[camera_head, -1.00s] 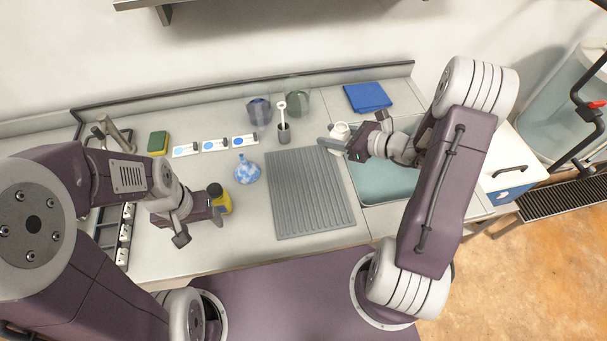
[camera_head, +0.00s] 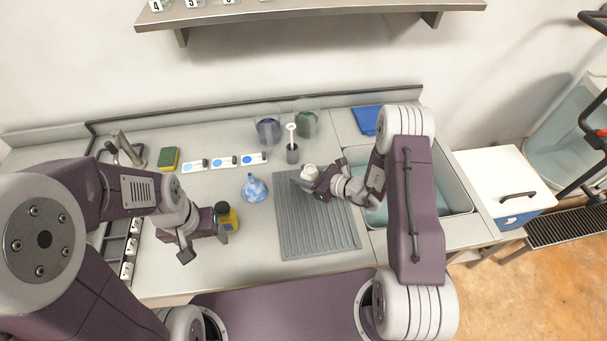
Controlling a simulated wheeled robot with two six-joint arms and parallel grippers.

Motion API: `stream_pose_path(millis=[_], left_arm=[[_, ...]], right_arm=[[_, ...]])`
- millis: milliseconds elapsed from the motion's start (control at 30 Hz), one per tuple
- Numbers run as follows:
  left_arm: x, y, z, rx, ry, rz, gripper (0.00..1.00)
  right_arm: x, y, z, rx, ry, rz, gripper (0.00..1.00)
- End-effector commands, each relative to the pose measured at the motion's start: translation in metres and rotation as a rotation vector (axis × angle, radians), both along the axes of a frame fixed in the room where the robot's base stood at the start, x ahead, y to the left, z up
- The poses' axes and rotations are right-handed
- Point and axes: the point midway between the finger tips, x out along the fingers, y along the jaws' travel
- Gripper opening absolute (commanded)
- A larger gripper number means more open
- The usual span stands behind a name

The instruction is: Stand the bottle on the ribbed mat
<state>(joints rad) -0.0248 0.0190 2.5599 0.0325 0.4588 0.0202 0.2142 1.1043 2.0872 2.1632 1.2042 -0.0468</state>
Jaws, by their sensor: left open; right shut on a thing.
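A white bottle (camera_head: 309,172) is in my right gripper (camera_head: 315,182), which is shut on it over the upper part of the grey ribbed mat (camera_head: 318,232). The bottle looks roughly upright, and its lower part is hidden by the gripper. I cannot tell whether its base touches the mat. My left gripper (camera_head: 206,243) is open and empty over the counter at the left. It is close to a yellow bottle with a dark cap (camera_head: 228,217).
A blue-and-white flask (camera_head: 254,188) stands left of the mat. A grey holder with a white brush (camera_head: 292,153) stands just behind it. A sink (camera_head: 452,190) lies to the right. A sponge (camera_head: 169,158), small cards (camera_head: 224,162) and a blue cloth (camera_head: 367,119) lie toward the back.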

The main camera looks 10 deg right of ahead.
Motion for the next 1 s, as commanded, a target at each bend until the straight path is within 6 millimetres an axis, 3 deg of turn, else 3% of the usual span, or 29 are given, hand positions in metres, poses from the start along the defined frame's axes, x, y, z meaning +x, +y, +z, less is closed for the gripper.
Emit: stream_pose_path(millis=[200, 233, 300, 700, 1000], left_arm=[[0.0, 0.0, -0.006, 0.0, 0.0, 0.0, 0.68], [0.0, 0.0, -0.005, 0.0, 0.0, 0.0, 0.68], [0.0, 0.0, -0.004, 0.0, 0.0, 0.0, 0.68], [0.0, 0.0, 0.002, 0.0, 0.0, 0.0, 0.68], [0.0, 0.0, -0.007, 0.0, 0.0, 0.0, 0.68]], right_arm=[[0.0, 0.0, -0.005, 0.0, 0.0, 0.0, 0.03], [0.0, 0.0, -0.005, 0.0, 0.001, 0.0, 0.46], [0.0, 0.0, -0.004, 0.0, 0.001, 0.0, 0.65], [-0.001, -0.002, 0.003, 0.0, 0.001, -0.001, 0.65], [-0.042, -0.044, 0.025, -0.001, 0.0, -0.006, 0.65]])
